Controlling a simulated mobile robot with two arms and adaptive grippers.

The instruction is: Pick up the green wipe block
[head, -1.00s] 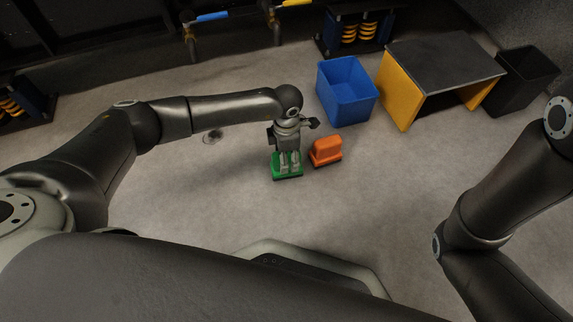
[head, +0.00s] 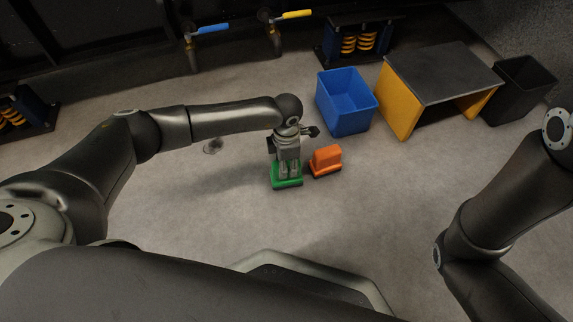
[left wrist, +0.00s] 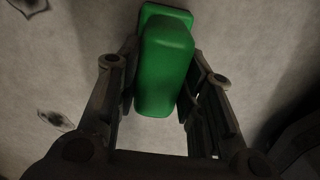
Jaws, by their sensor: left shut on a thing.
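The green wipe block (head: 287,184) is at the left gripper's fingertips in the head view, low over or on the grey floor; I cannot tell if it touches the floor. My left gripper (head: 288,170) points down and is shut on it. In the left wrist view the green wipe block (left wrist: 165,62) sits between the two fingers of the left gripper (left wrist: 160,95), with one finger against each side. Its dark underside is mostly hidden. My right arm shows at the right of the head view, but its gripper is out of view.
An orange block (head: 326,159) stands on the floor close to the right of the green one. Behind are a blue bin (head: 346,103), a yellow-sided table (head: 403,97) and a black bin (head: 520,90). Valves with blue and yellow handles line the back. Floor to the left is mostly clear.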

